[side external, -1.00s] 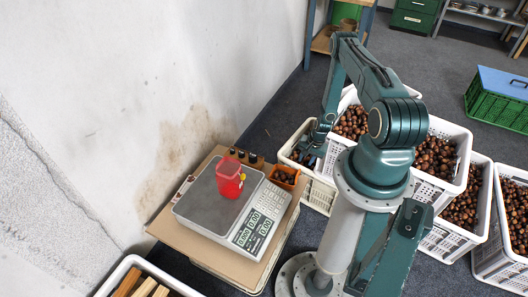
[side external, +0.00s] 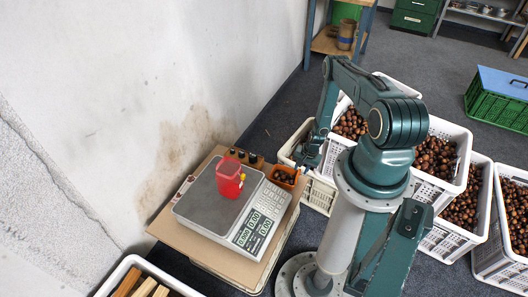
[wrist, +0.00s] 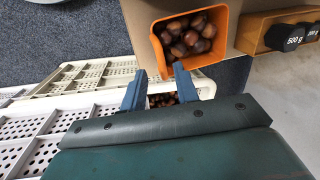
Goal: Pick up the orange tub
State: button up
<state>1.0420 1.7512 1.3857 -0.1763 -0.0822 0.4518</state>
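The orange tub (side external: 285,175) holds several chestnuts and sits on the brown board beside the scale, at its far right corner. In the wrist view the orange tub (wrist: 226,47) is near the top centre, just beyond my fingertips. My gripper (wrist: 157,84) is open, with its two blue fingers spread apart. The right finger is close to the tub's near edge; whether it touches I cannot tell. The left finger is off to the tub's left. In the side view my gripper (side external: 304,163) is just right of the tub, partly hidden by my arm.
A scale (side external: 218,205) with a red container (side external: 230,178) on it stands left of the tub. A wooden block with black weights (wrist: 290,32) lies beside the tub. The wall is close on the left.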

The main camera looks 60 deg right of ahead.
aim_at(298, 174)
jog(key=shift+w+a+f, duration=0.15)
jog(key=shift+w+f, duration=0.05)
jog(key=shift+f, duration=0.5)
jog(key=shift+w+a+f, duration=0.1)
jog(key=shift+w+f, duration=0.1)
jog(key=shift+f, duration=0.5)
jog(key=shift+w+f, duration=0.2)
jog(key=shift+f, duration=0.8)
jog(key=shift+d, duration=0.1)
grip_shut()
